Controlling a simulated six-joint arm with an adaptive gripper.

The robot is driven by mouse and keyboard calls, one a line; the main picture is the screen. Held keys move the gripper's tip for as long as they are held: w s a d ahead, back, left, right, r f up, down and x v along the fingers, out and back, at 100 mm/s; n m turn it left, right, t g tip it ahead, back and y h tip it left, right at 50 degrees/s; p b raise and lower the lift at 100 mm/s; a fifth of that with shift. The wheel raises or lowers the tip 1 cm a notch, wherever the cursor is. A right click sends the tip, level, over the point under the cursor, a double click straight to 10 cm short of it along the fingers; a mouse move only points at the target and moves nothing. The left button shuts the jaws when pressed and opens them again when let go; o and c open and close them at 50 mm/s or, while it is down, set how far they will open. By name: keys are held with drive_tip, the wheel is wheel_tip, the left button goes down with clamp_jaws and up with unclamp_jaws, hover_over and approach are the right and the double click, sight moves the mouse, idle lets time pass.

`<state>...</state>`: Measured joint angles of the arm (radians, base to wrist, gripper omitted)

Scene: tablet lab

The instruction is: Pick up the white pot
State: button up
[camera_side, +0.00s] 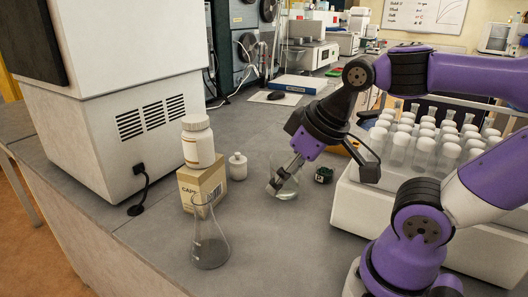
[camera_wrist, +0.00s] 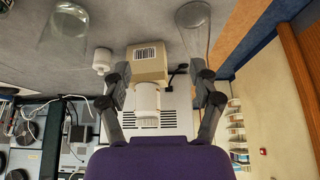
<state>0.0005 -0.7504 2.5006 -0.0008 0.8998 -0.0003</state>
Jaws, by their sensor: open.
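A small white pot (camera_side: 237,167) with a narrow top stands upright on the grey bench, just right of the carton. It also shows in the wrist view (camera_wrist: 102,61), left of the carton. A larger white bottle (camera_side: 198,143) with a ribbed cap stands on top of the carton (camera_side: 203,184); in the wrist view the bottle (camera_wrist: 147,101) lies between my fingers in the picture. My gripper (camera_side: 276,184) is open and empty, right of the small pot and apart from it. In the wrist view my gripper (camera_wrist: 160,88) has its fingers spread wide.
A glass beaker (camera_side: 288,184) overlaps my fingertips in the side view; contact is unclear. A conical flask (camera_side: 211,246) stands in front of the carton. A dark green small item (camera_side: 323,175) and a white rack of capped tubes (camera_side: 350,205) are at right. A large white machine (camera_side: 120,110) stands left.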

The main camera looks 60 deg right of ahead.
idle(0.4)
drive_tip(key=shift+c, duration=1.2)
drive_tip(key=shift+w, duration=0.1)
drive_tip(key=m+t+h, duration=0.5)
drive_tip(key=m+h, duration=0.4)
drive_tip(key=h, duration=0.1)
approach(238, 155)
drive_tip(key=x, duration=1.1)
